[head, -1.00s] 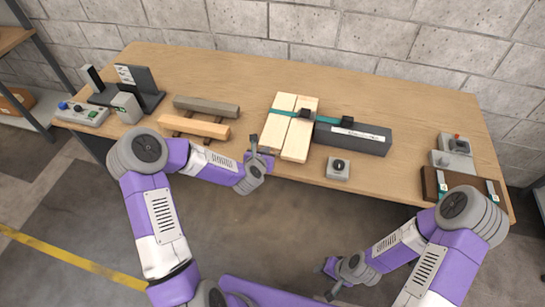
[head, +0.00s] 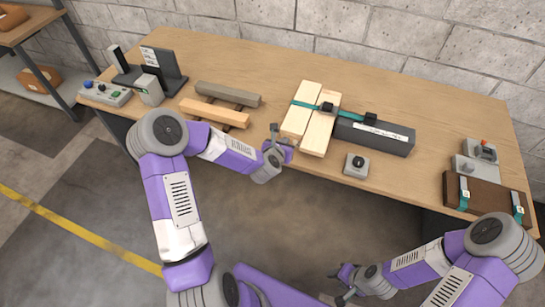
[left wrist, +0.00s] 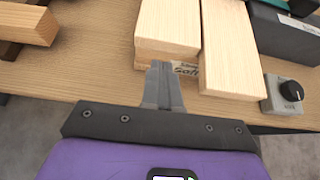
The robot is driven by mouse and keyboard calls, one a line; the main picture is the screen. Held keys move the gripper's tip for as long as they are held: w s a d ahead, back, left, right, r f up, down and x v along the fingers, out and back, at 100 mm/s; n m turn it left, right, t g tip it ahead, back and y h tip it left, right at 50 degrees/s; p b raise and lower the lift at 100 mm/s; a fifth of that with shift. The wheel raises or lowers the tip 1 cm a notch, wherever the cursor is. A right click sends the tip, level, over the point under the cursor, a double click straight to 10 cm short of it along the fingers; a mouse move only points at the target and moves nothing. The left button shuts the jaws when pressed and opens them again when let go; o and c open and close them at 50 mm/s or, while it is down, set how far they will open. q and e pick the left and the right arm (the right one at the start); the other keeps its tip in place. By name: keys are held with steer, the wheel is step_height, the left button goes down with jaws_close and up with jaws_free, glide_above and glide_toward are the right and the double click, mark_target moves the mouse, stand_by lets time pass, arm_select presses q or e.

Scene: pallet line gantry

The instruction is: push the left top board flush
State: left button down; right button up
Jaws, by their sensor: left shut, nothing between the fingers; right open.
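The left top board (head: 299,112) is pale wood and lies beside a second pale board (head: 319,132). In the left wrist view the left top board (left wrist: 167,25) has its near end farther back than that of the right board (left wrist: 231,50). Beneath it shows the end of a lower layer with a partly hidden printed label (left wrist: 186,67). My left gripper (head: 275,130) is shut and empty at the table's front edge, left of the boards. In the wrist view its fingertips (left wrist: 159,70) overlap the lower layer; contact cannot be told. My right gripper (head: 337,287) is open, low in front of the table.
Wooden bars (head: 215,113) lie left. A brown strapped block (head: 486,197) sits at the right end. The table's back is mostly clear.

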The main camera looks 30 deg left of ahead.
arm_select(q)
steer(key=p+v, duration=0.1)
steer(key=v, duration=1)
steer(key=shift+f+p, duration=0.25)
steer(key=shift+p, duration=0.15)
steer(key=shift+d, duration=0.1)
steer(key=s+d+f+m+g+h, duration=0.25)
steer(key=s+d+f+m, duration=0.2)
steer(key=f+m, duration=0.35)
steer(key=s+d+f+m+g+h, duration=0.25)
steer(key=d+f+m, duration=0.3)
steer(key=m, duration=0.45)
steer(key=s+d+f+m+g, duration=0.1)
steer(key=s+f+m+g, duration=0.2)
steer(key=s+m, duration=0.3)
steer(key=s+d+f+m+g, duration=0.1)
steer(key=s+f+m+g, duration=0.2)
steer(key=s+f+m, duration=0.3)
steer(key=shift+s+d+f+m, duration=0.2)
steer(key=shift+s+f+m, duration=0.15)
steer(key=shift+m, duration=1.95)
